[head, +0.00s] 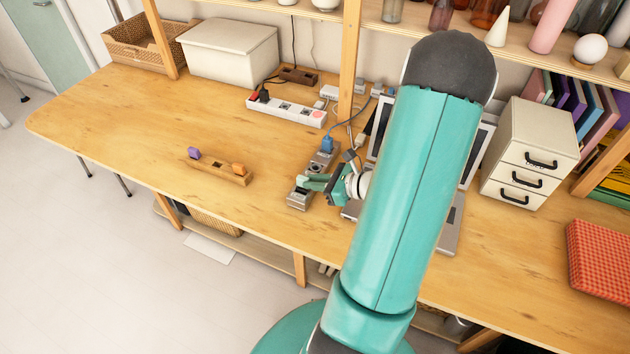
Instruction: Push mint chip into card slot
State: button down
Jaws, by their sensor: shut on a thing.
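My gripper (324,183) reaches in from the right, low over a grey metal device (298,200) on the wooden table. The card slot seems to belong to this device, but its opening is hidden by the fingers. My gripper is shut on a small pale green piece, the mint chip (311,182). It is too small here to tell whether the chip is in the slot or just above it. A wooden holder (218,172) to the left carries a purple chip (194,153) and an orange chip (238,169).
An open laptop (450,225) stands close on the right, partly behind my arm. A white power strip (287,111) lies further back. The table (120,135) is clear on the left.

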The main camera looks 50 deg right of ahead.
jog(key=shift+f, duration=0.5)
dwell(1.1)
jog(key=c, duration=1.3)
grip_release()
jog(key=v, duration=1.4)
jog(key=shift+w, duration=0.1)
